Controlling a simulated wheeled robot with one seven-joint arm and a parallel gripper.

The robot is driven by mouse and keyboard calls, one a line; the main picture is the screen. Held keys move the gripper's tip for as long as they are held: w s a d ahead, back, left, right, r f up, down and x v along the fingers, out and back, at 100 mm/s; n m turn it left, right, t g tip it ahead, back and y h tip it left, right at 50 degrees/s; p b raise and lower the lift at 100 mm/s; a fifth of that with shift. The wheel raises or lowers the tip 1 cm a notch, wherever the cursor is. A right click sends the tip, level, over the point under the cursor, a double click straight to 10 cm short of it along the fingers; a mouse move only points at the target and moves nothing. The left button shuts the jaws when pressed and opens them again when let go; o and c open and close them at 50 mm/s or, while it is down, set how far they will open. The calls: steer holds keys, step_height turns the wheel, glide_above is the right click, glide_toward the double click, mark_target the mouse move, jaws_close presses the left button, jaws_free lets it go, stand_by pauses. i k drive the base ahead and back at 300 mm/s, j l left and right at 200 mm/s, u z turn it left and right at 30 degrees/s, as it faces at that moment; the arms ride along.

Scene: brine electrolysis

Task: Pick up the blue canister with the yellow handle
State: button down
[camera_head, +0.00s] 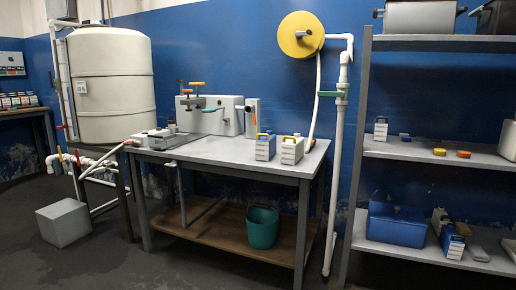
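A blue canister with a yellow handle (265,149) stands upright on the grey workbench (225,155), toward its right end. Its front looks pale with a blue side. My gripper is not in view.
A white apparatus with colored valve handles (222,117) stands behind on the bench. A green bucket (262,229) is on the bench's lower board. A metal shelf unit (420,152) holds a blue bin (396,226). A grey block (64,222) sits on the floor.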

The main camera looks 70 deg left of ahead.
mark_target(266, 146)
steer(key=u, duration=2.5)
steer(key=i+j+z, duration=0.15)
steer(key=z, duration=0.25)
steer(key=i+j+z, duration=0.2)
steer(key=z, duration=0.25)
